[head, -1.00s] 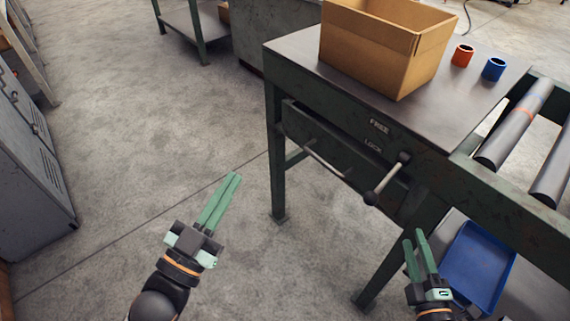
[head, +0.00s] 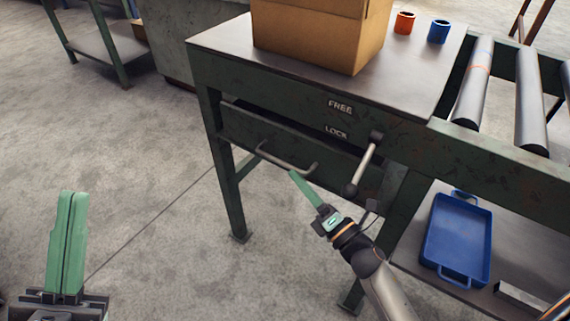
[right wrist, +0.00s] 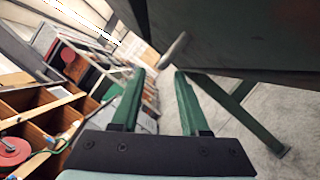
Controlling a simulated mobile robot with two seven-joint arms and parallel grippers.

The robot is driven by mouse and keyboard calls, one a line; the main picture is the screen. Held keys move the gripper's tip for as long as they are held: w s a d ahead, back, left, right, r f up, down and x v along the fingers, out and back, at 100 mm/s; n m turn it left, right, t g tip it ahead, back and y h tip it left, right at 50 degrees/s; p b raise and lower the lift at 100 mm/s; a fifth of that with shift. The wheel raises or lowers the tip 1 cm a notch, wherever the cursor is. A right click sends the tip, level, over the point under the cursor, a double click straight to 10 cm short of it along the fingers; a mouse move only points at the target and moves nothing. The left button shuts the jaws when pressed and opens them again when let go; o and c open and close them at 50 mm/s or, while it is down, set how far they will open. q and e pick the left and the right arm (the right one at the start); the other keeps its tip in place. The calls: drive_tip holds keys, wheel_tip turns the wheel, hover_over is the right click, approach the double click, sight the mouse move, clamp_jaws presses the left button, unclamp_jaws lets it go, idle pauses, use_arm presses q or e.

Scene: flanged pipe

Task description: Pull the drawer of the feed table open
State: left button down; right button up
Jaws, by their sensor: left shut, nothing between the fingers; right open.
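The drawer (head: 300,149) is in the dark green feed table (head: 215,85), with a dark gap above its front. Its grey bar handle (head: 285,162) runs along the front. A lever (head: 363,165) with a pale grip hangs to the right, below the labels FREE and LOCK. My right gripper (head: 293,174) is open, its tips just below the handle; I cannot tell whether they touch it. In the right wrist view, a grey bar (right wrist: 173,50) shows beyond the open, empty fingers (right wrist: 160,75); whether it is handle or lever is unclear. My left gripper (head: 69,195) is shut and empty, away at the left.
A cardboard box (head: 320,35), an orange cup (head: 404,23) and a blue cup (head: 438,32) stand on the tabletop. Rollers (head: 472,85) extend at the right. A blue tray (head: 458,240) lies on the low shelf. The floor (head: 160,180) left of the table is clear.

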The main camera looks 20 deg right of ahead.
sight(286, 163)
drive_tip(key=x, duration=0.5)
drive_tip(key=shift+w+a+r, duration=0.1)
drive_tip(key=shift+w, duration=0.25)
drive_tip(key=shift+c, duration=0.2)
clamp_jaws()
idle(1.0)
